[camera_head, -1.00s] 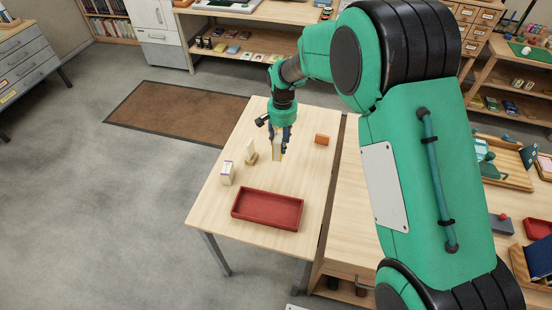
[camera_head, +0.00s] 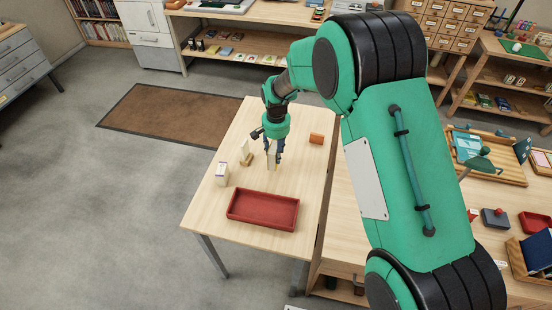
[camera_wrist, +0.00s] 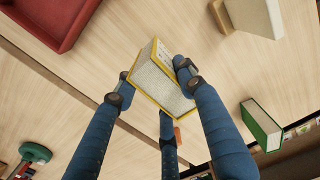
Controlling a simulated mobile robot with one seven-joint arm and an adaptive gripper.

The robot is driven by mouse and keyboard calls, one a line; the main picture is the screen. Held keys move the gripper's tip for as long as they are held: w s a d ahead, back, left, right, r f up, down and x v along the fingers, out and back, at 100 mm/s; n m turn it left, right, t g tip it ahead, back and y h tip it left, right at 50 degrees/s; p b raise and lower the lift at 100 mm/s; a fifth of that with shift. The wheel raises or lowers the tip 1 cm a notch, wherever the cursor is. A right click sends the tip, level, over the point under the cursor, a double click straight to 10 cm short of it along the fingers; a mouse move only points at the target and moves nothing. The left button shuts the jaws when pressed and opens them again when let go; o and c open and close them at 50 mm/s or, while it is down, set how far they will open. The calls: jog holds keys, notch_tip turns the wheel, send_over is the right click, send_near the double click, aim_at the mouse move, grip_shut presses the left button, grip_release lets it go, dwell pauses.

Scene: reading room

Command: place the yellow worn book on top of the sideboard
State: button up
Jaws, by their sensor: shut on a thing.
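My gripper (camera_head: 273,154) is over the light wooden table (camera_head: 222,215), pointing down. It is shut on the yellow worn book (camera_wrist: 160,83), with blue fingers on both sides of it. The book has a yellow cover edge and pale speckled page block in the wrist view; in the head view it is small and partly hidden by the fingers. I cannot tell whether it touches the table. A low wooden shelf unit (camera_head: 236,23) stands at the back; I cannot tell for sure whether it is the sideboard.
On the table are a red tray (camera_head: 262,222), a pale upright book (camera_head: 221,174), a green-covered book (camera_wrist: 262,124) and an orange block (camera_head: 316,138). A second table with trays adjoins on the right. Open floor and a brown mat (camera_head: 165,115) lie to the left.

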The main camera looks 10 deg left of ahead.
jog(key=shift+f+b, duration=0.3)
jog(key=shift+f, duration=1.55)
jog(key=shift+f, duration=0.1)
jog(key=o, duration=1.3)
notch_tip(320, 180, up, 12)
jog(key=shift+r+p, duration=0.1)
jog(key=shift+p, duration=0.9)
